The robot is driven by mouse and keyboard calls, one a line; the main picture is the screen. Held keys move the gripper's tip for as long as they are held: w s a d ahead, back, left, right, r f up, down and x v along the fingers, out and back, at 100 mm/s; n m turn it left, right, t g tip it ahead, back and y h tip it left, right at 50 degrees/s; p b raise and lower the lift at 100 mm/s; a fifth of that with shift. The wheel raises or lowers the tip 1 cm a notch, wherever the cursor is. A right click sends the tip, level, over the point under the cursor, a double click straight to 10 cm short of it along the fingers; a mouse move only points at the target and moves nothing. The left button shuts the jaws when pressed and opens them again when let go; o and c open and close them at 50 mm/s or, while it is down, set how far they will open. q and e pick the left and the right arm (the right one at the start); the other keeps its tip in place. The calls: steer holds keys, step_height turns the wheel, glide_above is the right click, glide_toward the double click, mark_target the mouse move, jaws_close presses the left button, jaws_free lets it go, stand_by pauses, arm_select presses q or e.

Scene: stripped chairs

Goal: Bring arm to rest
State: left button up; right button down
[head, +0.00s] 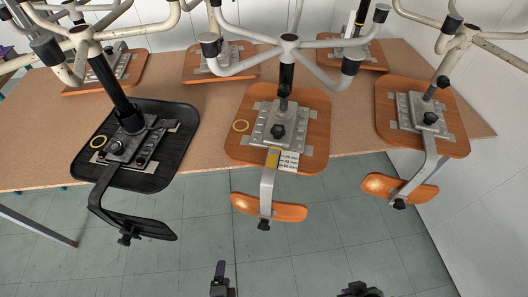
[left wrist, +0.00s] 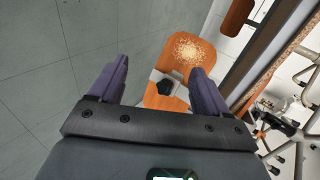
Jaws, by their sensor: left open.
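My left gripper (head: 221,278) shows at the bottom of the head view, over the grey floor in front of the table. In the left wrist view its two purple fingers (left wrist: 160,78) stand wide apart with nothing held between them. Beyond them is an orange chair backrest (left wrist: 190,52) with a pale worn patch, apart from the fingers. A dark part at the bottom edge of the head view, right of the left gripper, seems to be my right gripper (head: 360,290); its jaws cannot be made out.
Upturned chairs lie on a brown table (head: 215,112): a black one (head: 165,150) left, an orange one (head: 310,130) in the middle, another orange one (head: 445,110) right, more behind. Backrests overhang the front edge. The tiled floor (head: 290,250) before the table is clear.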

arm_select(q)
steer(key=s+a+r+n+g+h, duration=0.15)
steer(key=a+r+n, duration=0.3)
steer(key=r, duration=0.45)
steer(key=a+r+n+g, duration=0.3)
steer(key=a+r+n, duration=0.15)
steer(key=r, duration=0.55)
steer(key=s+r+n+g+p, duration=0.1)
steer(key=s+r+n+g, duration=0.15)
steer(key=s+n, duration=0.4)
step_height(320, 180, up, 37)
steer(key=d+m+p, duration=0.1)
steer(key=p, duration=3.7)
steer(key=shift+g, duration=0.3)
steer(key=shift+w+y, duration=0.1)
steer(key=shift+y, duration=0.15)
step_height(320, 180, down, 75)
steer(key=b, duration=7.5)
